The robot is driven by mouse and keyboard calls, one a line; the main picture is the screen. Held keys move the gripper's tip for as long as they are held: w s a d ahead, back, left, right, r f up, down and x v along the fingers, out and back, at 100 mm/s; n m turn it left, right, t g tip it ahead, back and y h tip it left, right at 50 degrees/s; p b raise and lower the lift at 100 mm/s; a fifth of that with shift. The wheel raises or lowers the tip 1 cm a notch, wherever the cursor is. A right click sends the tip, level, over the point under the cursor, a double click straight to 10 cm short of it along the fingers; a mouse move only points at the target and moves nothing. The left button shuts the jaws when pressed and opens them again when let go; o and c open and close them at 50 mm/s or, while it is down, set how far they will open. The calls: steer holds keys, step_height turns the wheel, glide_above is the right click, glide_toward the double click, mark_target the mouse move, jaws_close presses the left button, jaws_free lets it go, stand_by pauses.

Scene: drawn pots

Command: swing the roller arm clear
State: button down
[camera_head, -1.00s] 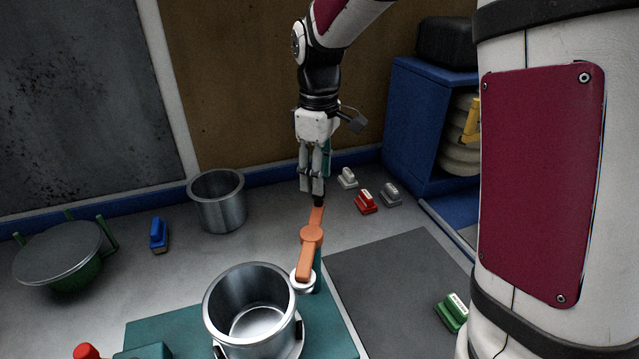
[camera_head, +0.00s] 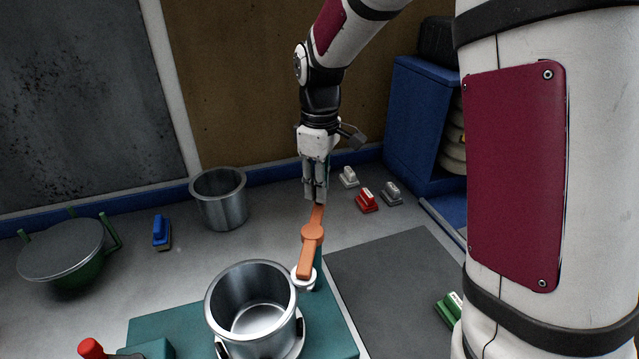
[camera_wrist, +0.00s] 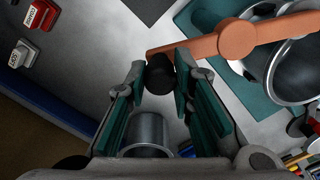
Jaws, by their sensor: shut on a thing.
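The roller arm (camera_head: 312,238) is an orange bar with a round boss in its middle. It extends from beside the right rim of a metal pot (camera_head: 219,318) back toward my gripper (camera_head: 316,194). A white round part (camera_head: 304,281) sits under its near end. In the wrist view, the orange bar (camera_wrist: 192,51) has a black knob (camera_wrist: 159,75) at its far end. My gripper (camera_wrist: 158,84) is shut on this knob, with a finger on each side. The pot also shows at the right of the wrist view (camera_wrist: 300,75). The fingers hide most of the knob in the head view.
The pot's teal base (camera_head: 170,322) carries a red knob (camera_head: 91,348). A second metal pot (camera_head: 222,205) stands behind. Small red (camera_head: 366,200) and grey (camera_head: 391,194) blocks lie right of my gripper. A blue cabinet (camera_head: 410,125) stands at the back right. A dark mat (camera_head: 390,280) lies clear.

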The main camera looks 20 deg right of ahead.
steer(key=shift+a, duration=0.1)
steer(key=s+a+n+p, duration=0.1)
steer(key=a+n+p, duration=0.2)
steer(key=a+n, duration=0.6)
steer(key=shift+a+n, duration=0.3)
steer(key=shift+n, duration=2.2)
steer(key=shift+a, duration=0.1)
steer(key=c, duration=1.4)
jaws_free()
steer(key=shift+r, duration=0.15)
step_height(320, 180, up, 12)
